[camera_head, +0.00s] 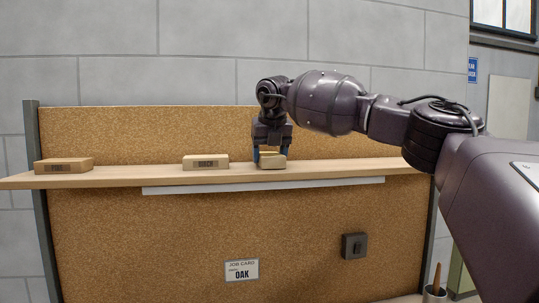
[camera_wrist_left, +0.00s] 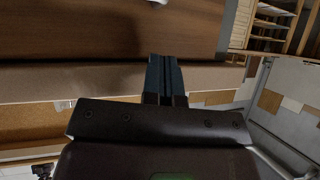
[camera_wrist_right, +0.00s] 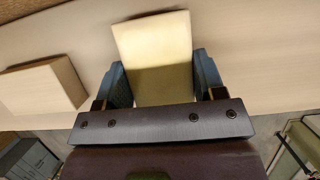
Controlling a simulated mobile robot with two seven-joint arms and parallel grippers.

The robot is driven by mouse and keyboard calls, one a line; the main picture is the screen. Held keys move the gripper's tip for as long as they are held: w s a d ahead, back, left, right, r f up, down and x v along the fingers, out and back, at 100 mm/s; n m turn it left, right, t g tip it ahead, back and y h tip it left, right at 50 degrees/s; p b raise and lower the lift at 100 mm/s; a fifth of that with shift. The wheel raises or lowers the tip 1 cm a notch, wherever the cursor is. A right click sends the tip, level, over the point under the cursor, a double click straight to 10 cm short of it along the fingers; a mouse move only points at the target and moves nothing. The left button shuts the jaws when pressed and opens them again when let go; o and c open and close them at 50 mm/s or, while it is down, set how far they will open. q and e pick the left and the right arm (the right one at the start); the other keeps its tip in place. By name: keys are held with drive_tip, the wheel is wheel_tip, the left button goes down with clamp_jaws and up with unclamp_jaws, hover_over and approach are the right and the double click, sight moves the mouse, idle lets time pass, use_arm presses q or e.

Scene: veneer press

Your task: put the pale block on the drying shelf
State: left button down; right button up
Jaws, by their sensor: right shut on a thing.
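The pale block (camera_head: 271,164) is on the wooden shelf (camera_head: 120,177), towards its right part. My right gripper (camera_head: 270,153) comes down from above and is shut on this block. In the right wrist view the pale block (camera_wrist_right: 155,50) sits between the two blue fingers of the right gripper (camera_wrist_right: 160,80), over the shelf surface. I cannot tell whether its whole underside touches the shelf. My left gripper (camera_wrist_left: 166,75) shows only in the left wrist view, with its fingers close together and nothing visible between them.
A labelled light block (camera_head: 206,162) stands just left of the held one, and a browner labelled block (camera_head: 64,166) at the shelf's left end. A job card reading OAK (camera_head: 242,270) and a dark switch box (camera_head: 354,246) are on the cork board (camera_head: 150,230) below.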

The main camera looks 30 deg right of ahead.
drive_tip(key=shift+f, duration=0.15)
drive_tip(key=o, duration=1.1)
drive_tip(key=shift+c, duration=0.2)
drive_tip(key=v, duration=1.2)
drive_tip(key=shift+b, duration=0.35)
